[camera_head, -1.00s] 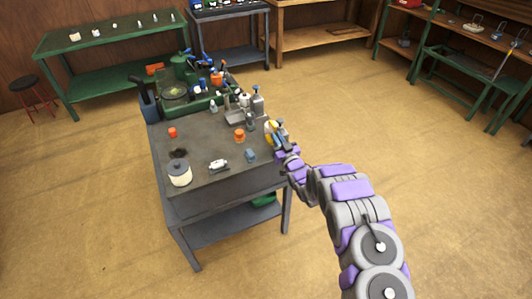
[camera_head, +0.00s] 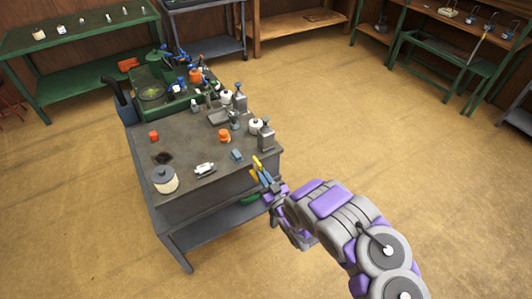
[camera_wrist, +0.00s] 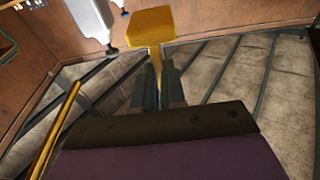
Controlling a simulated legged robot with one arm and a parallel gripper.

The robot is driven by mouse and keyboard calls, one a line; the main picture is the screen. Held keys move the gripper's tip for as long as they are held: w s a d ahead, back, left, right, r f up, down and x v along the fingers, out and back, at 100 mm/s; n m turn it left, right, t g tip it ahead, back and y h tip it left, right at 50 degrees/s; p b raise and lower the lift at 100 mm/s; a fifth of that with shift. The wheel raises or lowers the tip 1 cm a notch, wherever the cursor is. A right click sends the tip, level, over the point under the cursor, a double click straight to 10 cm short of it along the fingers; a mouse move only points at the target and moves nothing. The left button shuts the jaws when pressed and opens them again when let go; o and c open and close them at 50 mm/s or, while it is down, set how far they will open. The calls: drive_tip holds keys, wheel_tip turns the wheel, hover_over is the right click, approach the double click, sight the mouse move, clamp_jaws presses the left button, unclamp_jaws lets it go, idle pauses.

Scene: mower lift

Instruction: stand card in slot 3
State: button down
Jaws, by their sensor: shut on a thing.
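My gripper (camera_head: 267,184) is off the right front corner of the grey workbench (camera_head: 185,135), at about the height of its top. In the wrist view my gripper (camera_wrist: 158,78) is shut on a yellow piece with a broad, flat head (camera_wrist: 150,25), which stands up between the two dark fingers. In the head view a yellow tip (camera_head: 258,163) shows above my gripper, beside blue-grey parts. I cannot make out whether the yellow piece is the card. I cannot make out a numbered slot in either view.
The bench holds a lidded pot (camera_head: 164,180), a small white item (camera_head: 204,169), an orange jar (camera_head: 225,136), a blue block (camera_head: 237,155) and a grey bottle (camera_head: 266,136) near the right edge. A green shelf table (camera_head: 85,45) stands behind. The floor to the right is clear.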

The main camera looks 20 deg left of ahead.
drive_tip(key=w+a+f+b, duration=0.1)
drive_tip(key=w+a+b, duration=0.1)
drive_tip(key=w, duration=0.2)
drive_tip(key=w+a+f+b, duration=0.2)
drive_tip(key=w+a, duration=0.1)
drive_tip(key=w, duration=0.2)
drive_tip(key=w+a+f+b, duration=0.2)
drive_tip(key=w, duration=0.2)
drive_tip(key=shift+w+a, duration=0.2)
drive_tip(key=shift+a, duration=0.1)
drive_tip(key=c, duration=1.6)
unclamp_jaws()
drive_tip(key=o, duration=0.4)
drive_tip(key=shift+d+r, duration=0.15)
drive_tip(key=shift+d, duration=0.15)
drive_tip(key=shift+a, duration=0.1)
